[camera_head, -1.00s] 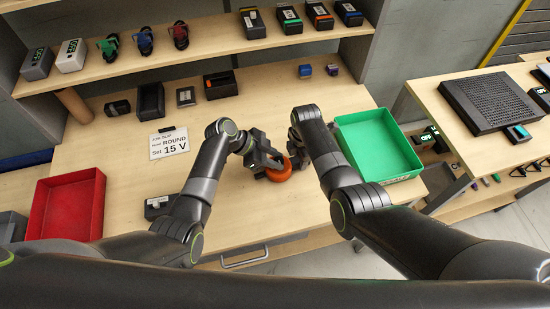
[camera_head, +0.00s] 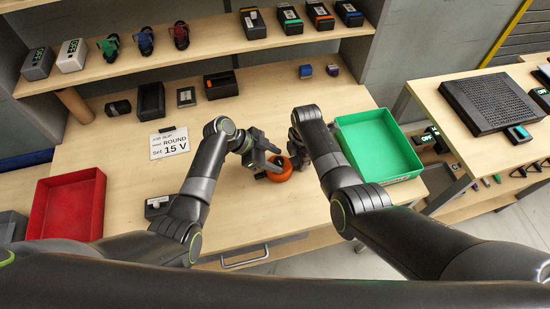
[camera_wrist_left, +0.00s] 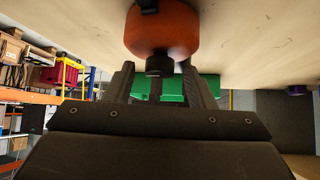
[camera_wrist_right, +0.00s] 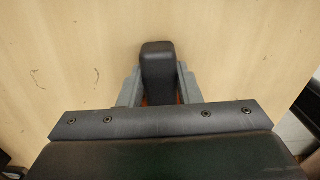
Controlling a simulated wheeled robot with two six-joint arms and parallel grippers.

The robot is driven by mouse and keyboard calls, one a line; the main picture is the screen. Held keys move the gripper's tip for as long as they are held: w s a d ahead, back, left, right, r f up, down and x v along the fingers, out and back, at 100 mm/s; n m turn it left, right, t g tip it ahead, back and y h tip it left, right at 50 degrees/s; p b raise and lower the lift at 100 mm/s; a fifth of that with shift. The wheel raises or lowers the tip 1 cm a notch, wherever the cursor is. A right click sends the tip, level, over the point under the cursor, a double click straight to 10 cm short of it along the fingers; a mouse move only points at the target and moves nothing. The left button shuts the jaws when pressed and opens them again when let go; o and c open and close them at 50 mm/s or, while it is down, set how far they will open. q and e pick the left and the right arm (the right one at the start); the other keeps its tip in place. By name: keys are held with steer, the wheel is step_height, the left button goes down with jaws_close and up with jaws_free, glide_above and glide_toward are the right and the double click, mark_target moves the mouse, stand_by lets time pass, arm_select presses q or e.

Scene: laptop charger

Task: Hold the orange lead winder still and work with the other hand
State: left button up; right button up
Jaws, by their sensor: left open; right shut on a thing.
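The orange lead winder (camera_head: 283,173) is on the table near the front, between my two grippers. My left gripper (camera_head: 277,165) is open beside it. In the left wrist view the winder (camera_wrist_left: 165,32) is just beyond the fingertips, and its small black knob (camera_wrist_left: 160,64) is at the mouth of the open fingers. My right gripper (camera_head: 297,158) is shut on a black block (camera_wrist_right: 158,70), seemingly the winder's grip. In the right wrist view a little orange shows below the block between the fingers. The right fingertips are mostly hidden in the head view.
A green tray (camera_head: 415,178) stands right of my right gripper, a red tray (camera_head: 98,190) at the far left. A 15 V job slip (camera_head: 169,144) lies left of my left arm. Several chargers and boxes line the table's back and shelf.

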arm_select(q)
steer(key=w+v, duration=0.1)
steer(key=v, duration=1)
steer(key=shift+s+a, duration=0.15)
steer(key=shift+s, duration=0.35)
steer(key=shift+r, duration=0.15)
arm_select(e)
steer(key=o, duration=1.2)
steer(key=shift+r, duration=0.15)
